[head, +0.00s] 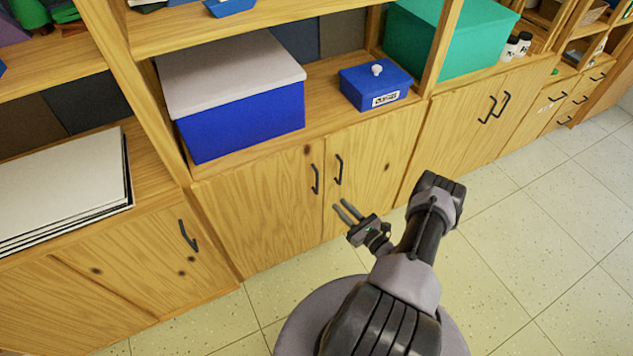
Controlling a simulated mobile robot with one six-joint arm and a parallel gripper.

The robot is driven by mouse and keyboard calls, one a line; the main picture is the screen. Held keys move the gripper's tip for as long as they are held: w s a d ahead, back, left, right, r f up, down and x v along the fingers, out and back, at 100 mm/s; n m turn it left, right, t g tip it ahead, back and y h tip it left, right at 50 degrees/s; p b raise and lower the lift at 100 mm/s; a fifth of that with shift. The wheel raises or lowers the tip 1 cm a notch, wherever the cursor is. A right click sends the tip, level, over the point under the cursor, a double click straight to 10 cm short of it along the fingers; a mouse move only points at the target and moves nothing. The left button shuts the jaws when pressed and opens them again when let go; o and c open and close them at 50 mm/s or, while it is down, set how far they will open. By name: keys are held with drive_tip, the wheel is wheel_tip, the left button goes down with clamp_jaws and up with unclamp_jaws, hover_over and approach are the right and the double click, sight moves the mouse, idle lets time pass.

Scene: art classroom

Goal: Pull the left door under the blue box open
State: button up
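A big blue box (243,125) with a pale lid stands on the shelf above a pair of wooden doors. The left door (260,215) is shut and has a dark upright handle (315,179) near its right edge. The right door (375,160) is also shut, with its handle (339,169) near its left edge. My gripper (340,205) is open and empty, its two thin fingers pointing at the cabinet. In the picture it is below and right of the left door's handle, apart from it.
A small blue box (375,86) with a white knob and label sits right of the big one. A teal box (455,38) is farther right. Neighbouring cabinets have shut doors and drawers. A paper stack (60,185) lies at left. The tiled floor (540,210) is clear at right.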

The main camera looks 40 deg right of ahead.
sight(317, 192)
drive_tip(key=shift+w+d+b, duration=0.15)
drive_tip(key=shift+w+b, duration=0.7)
drive_tip(key=shift+w, duration=2.55)
drive_tip(key=shift+w+d+b, duration=0.1)
drive_tip(key=shift+w+b, duration=0.7)
drive_tip(key=shift+w, duration=2.6)
clamp_jaws()
drive_tip(key=shift+f, duration=0.1)
